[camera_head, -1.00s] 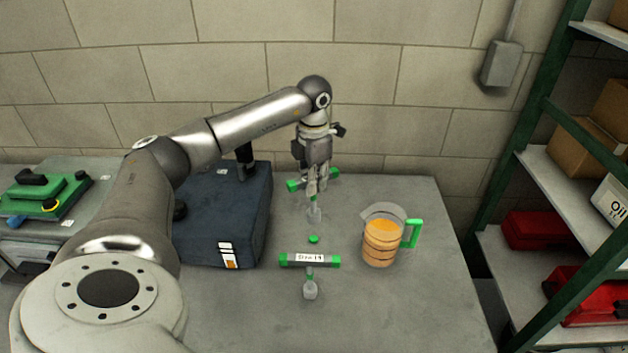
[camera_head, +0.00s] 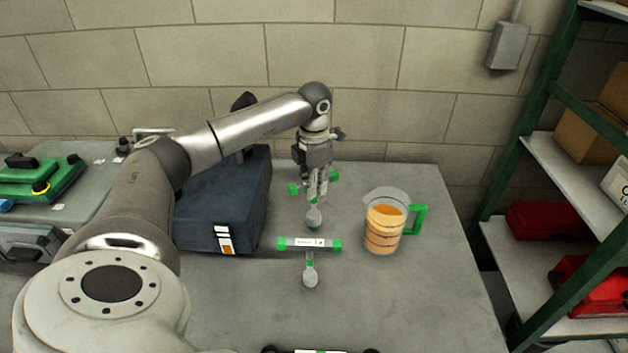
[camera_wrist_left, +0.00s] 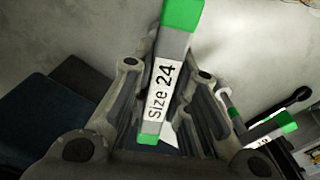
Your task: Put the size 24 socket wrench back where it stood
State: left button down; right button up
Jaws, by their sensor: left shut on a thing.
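The size 24 socket wrench (camera_head: 314,217) is a T-shaped tool with green handle ends and a grey socket. My left gripper (camera_head: 318,187) is shut on it from above, near the back of the grey table. The wrench hangs upright, socket down; I cannot tell whether the socket touches the table. In the left wrist view its handle (camera_wrist_left: 160,92), labelled "Size 24", lies between the fingers. A second, similar socket wrench (camera_head: 310,276) with a white label stands upright just in front. My right gripper is not in view.
A dark blue case (camera_head: 222,205) stands close on the left. A clear jug (camera_head: 384,230) with orange liquid and a green handle stands to the right. A shelf rack (camera_head: 520,210) is at the far right. Something black and green shows at the bottom edge.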

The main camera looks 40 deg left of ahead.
pick_arm(q)
jog(key=shift+f, duration=0.1)
dwell(0.3)
jog(key=shift+f+b, duration=0.7)
jog(key=shift+f, duration=0.3)
jog(key=c, duration=1.3)
grip_release()
jog(key=o, duration=0.5)
jog(key=shift+o, duration=0.2)
notch_tip(320, 180, up, 9)
jog(key=p, duration=0.6)
jog(key=shift+p, duration=0.4)
